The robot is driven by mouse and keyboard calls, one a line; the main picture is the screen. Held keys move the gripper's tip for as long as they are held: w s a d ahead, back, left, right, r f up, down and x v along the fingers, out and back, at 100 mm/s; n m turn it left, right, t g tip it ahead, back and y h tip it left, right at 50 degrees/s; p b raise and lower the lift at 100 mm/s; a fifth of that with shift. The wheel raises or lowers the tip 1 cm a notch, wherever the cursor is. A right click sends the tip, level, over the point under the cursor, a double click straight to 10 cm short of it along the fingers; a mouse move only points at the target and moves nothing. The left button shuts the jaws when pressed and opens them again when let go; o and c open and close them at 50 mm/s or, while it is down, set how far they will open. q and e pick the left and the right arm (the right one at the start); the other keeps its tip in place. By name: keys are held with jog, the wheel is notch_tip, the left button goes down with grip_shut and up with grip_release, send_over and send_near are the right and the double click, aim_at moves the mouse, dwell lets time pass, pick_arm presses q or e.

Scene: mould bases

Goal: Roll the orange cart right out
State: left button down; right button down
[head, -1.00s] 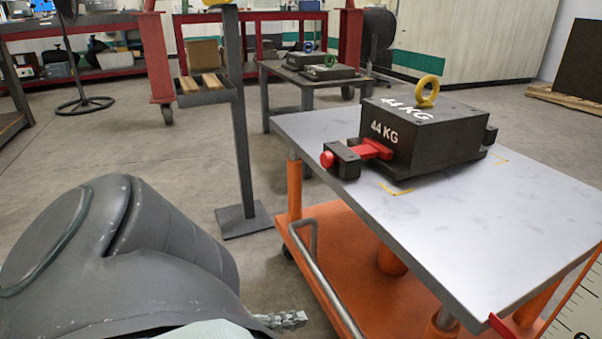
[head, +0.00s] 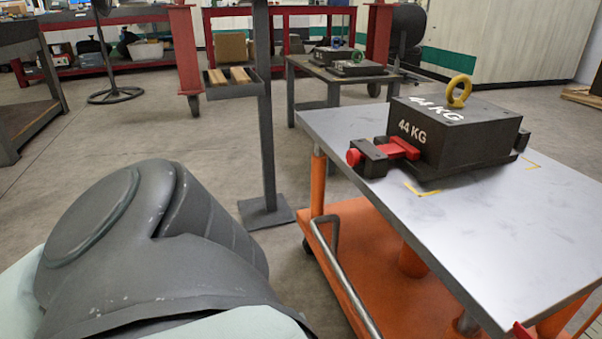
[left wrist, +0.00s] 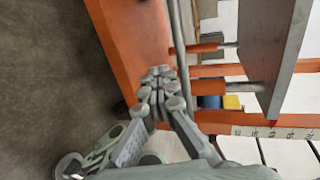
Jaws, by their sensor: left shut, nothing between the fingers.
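The orange cart (head: 372,235) stands at the right in the head view, with a grey top (head: 480,225) on orange posts. A bent grey handle bar (head: 352,285) rises at its near left side. On the top sits a dark 44 KG mould block (head: 455,135) with a yellow lifting ring and a red clamp part. In the left wrist view my left gripper (left wrist: 158,75) is shut and empty, over the cart's orange lower deck (left wrist: 125,35) and beside the handle bar (left wrist: 181,55). I cannot tell if it touches the bar. My right gripper is not in view.
A grey post on a flat foot (head: 266,214) stands just left of the cart, carrying a small tray. A dark table (head: 335,78) with more mould blocks is behind. A red shelf (head: 120,68) lines the back.

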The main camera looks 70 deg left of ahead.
pick_arm(q)
jog(key=shift+s+a, duration=0.15)
jog(key=shift+s, duration=2.05)
jog(key=c, duration=1.8)
grip_release()
